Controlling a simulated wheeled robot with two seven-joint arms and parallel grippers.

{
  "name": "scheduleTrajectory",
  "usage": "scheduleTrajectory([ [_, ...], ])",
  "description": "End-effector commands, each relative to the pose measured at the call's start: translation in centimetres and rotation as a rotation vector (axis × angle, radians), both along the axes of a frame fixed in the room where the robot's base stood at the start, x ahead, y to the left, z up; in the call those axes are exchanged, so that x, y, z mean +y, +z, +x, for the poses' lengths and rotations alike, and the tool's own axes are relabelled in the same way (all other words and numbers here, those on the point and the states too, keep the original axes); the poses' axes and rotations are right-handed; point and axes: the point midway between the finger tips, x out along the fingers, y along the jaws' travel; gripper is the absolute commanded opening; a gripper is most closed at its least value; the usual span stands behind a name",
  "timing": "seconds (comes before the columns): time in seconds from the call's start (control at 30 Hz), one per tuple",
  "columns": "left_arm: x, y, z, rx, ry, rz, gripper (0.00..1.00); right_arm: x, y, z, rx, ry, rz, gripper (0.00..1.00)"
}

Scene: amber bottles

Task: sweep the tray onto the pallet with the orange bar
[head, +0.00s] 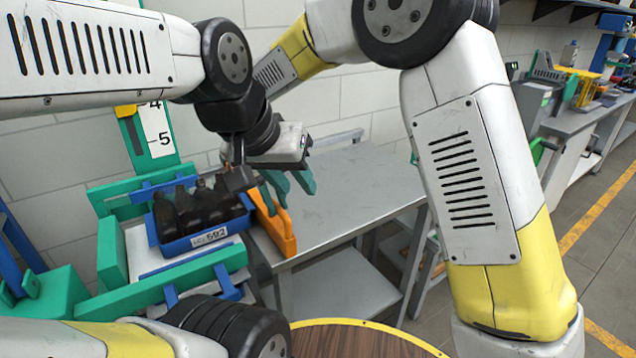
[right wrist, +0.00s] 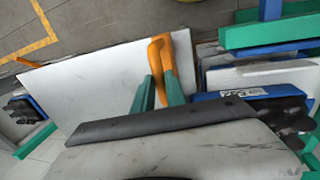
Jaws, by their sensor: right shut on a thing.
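The blue tray (head: 208,242), labelled 592, holds several dark bottles (head: 195,208) and stands left of the grey table, over the green frame's white bed. A white, blue-edged surface, seemingly the pallet (head: 138,240), shows left of and below it. My right gripper (head: 287,196) has teal fingers shut on the orange bar (head: 286,236), at the tray's right side. The bar also shows between the fingers (right wrist: 158,98) in the right wrist view (right wrist: 160,52), with the tray (right wrist: 240,94) beside it. My left gripper (head: 238,178), dark and partly hidden, is over the tray's right end; its jaws are unclear.
The grey table (head: 350,195) is bare right of the bar. Green rails (head: 165,290) edge the frame, and a numbered column (head: 158,135) rises behind it. A round wooden top (head: 350,342) is at the bottom. A cluttered workbench (head: 590,115) stands far right.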

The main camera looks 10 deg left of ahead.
Motion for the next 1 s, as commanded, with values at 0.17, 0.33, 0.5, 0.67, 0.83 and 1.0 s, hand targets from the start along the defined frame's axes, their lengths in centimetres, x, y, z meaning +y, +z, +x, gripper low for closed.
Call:
scheduleTrajectory([
  [0.17,0.0,0.0,0.0,0.0,0.0,0.0,0.33,2.8,-0.1,-2.9,0.004,0.005,-0.001,0.0],
  [0.33,0.0,0.0,0.0,0.0,0.0,0.0,0.33,4.3,-0.1,-4.3,0.003,0.003,0.002,0.0],
  [0.5,0.0,0.0,0.0,0.0,0.0,0.0,0.33,4.9,-0.1,-4.9,0.003,0.002,0.001,0.0],
  [0.67,0.0,0.0,0.0,0.0,0.0,0.0,0.33,5.0,-0.1,-5.0,0.005,0.003,0.002,0.0],
  [0.83,0.0,0.0,0.0,0.0,0.0,0.0,0.33,5.1,-0.1,-5.1,0.005,0.004,0.004,0.0],
  [1.0,0.0,0.0,0.0,0.0,0.0,0.0,0.33,5.1,-0.1,-5.0,0.005,0.003,0.005,0.38],
])
